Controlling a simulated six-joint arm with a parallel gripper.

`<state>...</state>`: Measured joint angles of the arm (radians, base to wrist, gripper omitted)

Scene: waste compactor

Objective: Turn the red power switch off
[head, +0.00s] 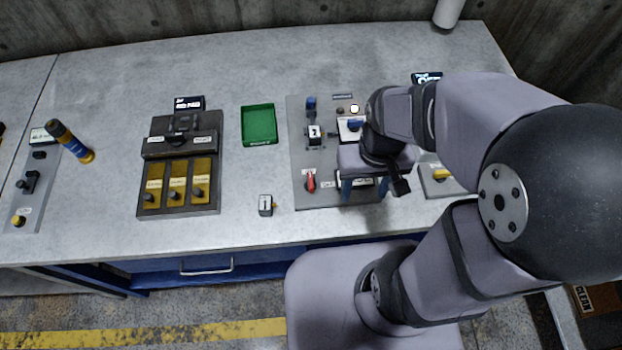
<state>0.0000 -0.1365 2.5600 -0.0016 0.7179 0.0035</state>
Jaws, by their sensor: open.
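The red power switch (310,181) is a small red handle on the lower left of the grey control panel (299,150). It stands roughly upright in the picture, with a white label beside it. My gripper (363,189) is over the right part of the same panel, to the right of the red switch and apart from it. Its two blue fingers point down toward the front and are spread open with nothing seen between them. My gripper and wrist hide the panel's right part.
A green tray (244,126) and a small grey box (265,205) are left of the panel. Further left are a dark panel with yellow slots (147,198) and a blue-and-orange cylinder (72,143). Another panel with a yellow knob (441,174) is at right.

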